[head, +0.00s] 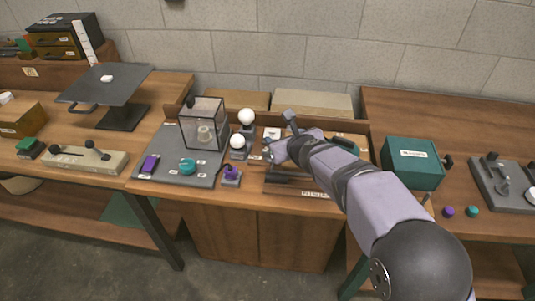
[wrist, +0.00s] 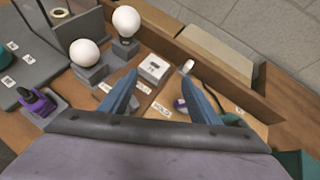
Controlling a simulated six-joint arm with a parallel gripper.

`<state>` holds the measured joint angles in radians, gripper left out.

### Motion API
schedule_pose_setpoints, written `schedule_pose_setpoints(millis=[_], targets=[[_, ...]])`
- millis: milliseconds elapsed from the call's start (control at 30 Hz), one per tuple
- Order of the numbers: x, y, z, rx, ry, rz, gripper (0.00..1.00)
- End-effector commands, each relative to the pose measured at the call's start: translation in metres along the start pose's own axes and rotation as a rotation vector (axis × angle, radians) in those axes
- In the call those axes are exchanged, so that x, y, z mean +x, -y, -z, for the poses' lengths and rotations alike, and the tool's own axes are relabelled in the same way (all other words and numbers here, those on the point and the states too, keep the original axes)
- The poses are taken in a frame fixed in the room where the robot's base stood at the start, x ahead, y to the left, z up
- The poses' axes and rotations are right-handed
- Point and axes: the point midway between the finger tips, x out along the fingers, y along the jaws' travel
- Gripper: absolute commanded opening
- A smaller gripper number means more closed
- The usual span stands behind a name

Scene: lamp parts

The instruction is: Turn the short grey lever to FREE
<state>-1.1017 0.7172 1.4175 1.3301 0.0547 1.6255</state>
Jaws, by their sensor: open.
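I cannot pick out the short grey lever or a FREE label with certainty. A grey board (head: 487,194) at the far right of the head view bears dark and grey levers, too small to tell apart. A beige block (head: 75,161) at the left bears dark levers. My gripper (wrist: 160,72) is open and empty, with its two blue fingers apart above the middle bench. A small white block (wrist: 153,68) shows between the fingertips, and a pale rounded tip (wrist: 188,66) shows by the right one. My arm hides part of the bench.
Two white bulbs (head: 246,116) (head: 237,142) stand left of my gripper, by a clear box (head: 203,125). A teal box (head: 413,163) stands right of my arm. A wooden ledge (wrist: 215,52) runs behind the fingers. Purple and teal knobs lie near the right bench's front.

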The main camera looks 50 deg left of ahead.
Motion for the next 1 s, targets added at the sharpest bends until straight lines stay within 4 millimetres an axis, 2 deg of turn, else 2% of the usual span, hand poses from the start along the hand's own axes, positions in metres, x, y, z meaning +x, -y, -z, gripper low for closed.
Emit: schedule_pose_setpoints(millis=[33,267,500,600,800,1000], targets=[[-0.002,-0.009,-0.001,0.026,0.001,0.040,0.56],[-0.019,-0.032,0.003,0.169,0.023,0.264,0.56],[-0.041,-0.075,0.018,0.339,0.077,0.447,0.56],[-0.051,-0.087,0.024,0.388,0.101,0.504,0.56],[-0.065,-0.098,0.030,0.436,0.132,0.565,0.56],[-0.065,-0.097,0.031,0.442,0.135,0.573,0.56]])
